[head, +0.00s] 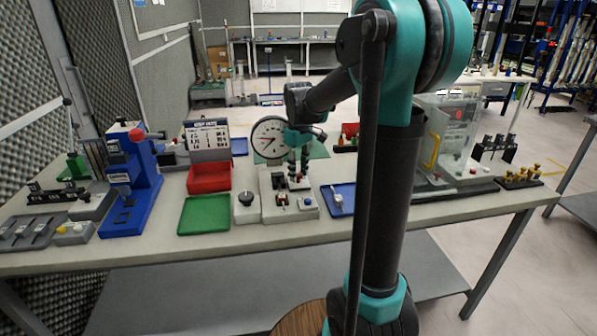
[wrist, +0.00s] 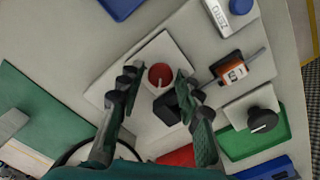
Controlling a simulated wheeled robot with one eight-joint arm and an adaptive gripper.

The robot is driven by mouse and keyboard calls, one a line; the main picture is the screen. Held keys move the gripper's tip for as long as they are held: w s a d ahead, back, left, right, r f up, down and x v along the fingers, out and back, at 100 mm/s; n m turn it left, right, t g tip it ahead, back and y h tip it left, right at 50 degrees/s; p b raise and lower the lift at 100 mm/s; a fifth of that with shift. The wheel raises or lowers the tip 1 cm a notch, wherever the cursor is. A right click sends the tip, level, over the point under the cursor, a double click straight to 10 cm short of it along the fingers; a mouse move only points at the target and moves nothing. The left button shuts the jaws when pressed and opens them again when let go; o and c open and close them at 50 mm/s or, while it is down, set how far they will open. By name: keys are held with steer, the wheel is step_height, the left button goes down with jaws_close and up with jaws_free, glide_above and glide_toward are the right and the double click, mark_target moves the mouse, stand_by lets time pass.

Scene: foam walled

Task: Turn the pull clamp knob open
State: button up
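A red round knob (wrist: 160,76) sits on a pale square plate of the grey fixture (head: 272,210), with a small black block (wrist: 168,106) beside it. I take it for the pull clamp knob, but no label on it is readable. My gripper (wrist: 157,74) is open, one finger on each side of the red knob in the wrist view. I see gaps and cannot confirm contact. In the head view my gripper (head: 299,172) points down over the fixture's back part and mostly hides the knob.
A black knob (head: 245,198) on a pale block stands left of the fixture.

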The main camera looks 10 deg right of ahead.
mark_target(299, 174)
steer(key=shift+o, duration=0.5)
step_height(299, 174, up, 12)
stand_by(0.4)
